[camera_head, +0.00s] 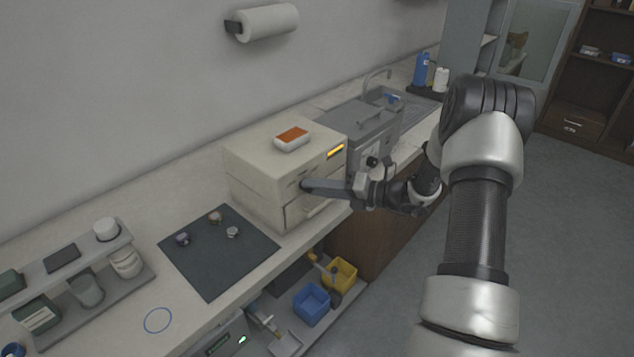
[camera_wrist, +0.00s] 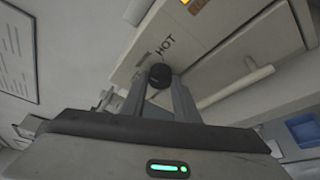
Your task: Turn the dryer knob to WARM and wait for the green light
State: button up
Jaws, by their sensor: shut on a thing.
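The dryer is a cream box (camera_head: 252,180) on the counter, with a drawer-like front and a handle. An amber display or light (camera_head: 335,151) glows on its front; an orange glow (camera_wrist: 200,5) also shows at the top edge of the wrist view. The dryer knob (camera_wrist: 160,75) is small, round and black, beside the printed word HOT. My gripper (camera_wrist: 160,88) is shut on the knob, one finger on each side. In the head view my gripper (camera_head: 308,187) reaches the dryer's front from the right and hides the knob. The knob's pointer and a WARM mark cannot be made out.
A white and orange object (camera_head: 292,138) lies on the dryer. A grey machine (camera_head: 362,125) stands close to its right. A dark mat (camera_head: 215,260) with several small pieces lies to the left. Blue (camera_head: 311,304) and yellow (camera_head: 341,274) bins sit below the counter.

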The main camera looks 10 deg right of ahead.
jog(key=shift+m, duration=0.3)
dwell(0.4)
jog(key=o, duration=1.1)
jog(key=v, duration=1.7)
jog(key=shift+s+d+f, duration=0.15)
jog(key=shift+d+f, duration=0.05)
jog(key=shift+d, duration=0.1)
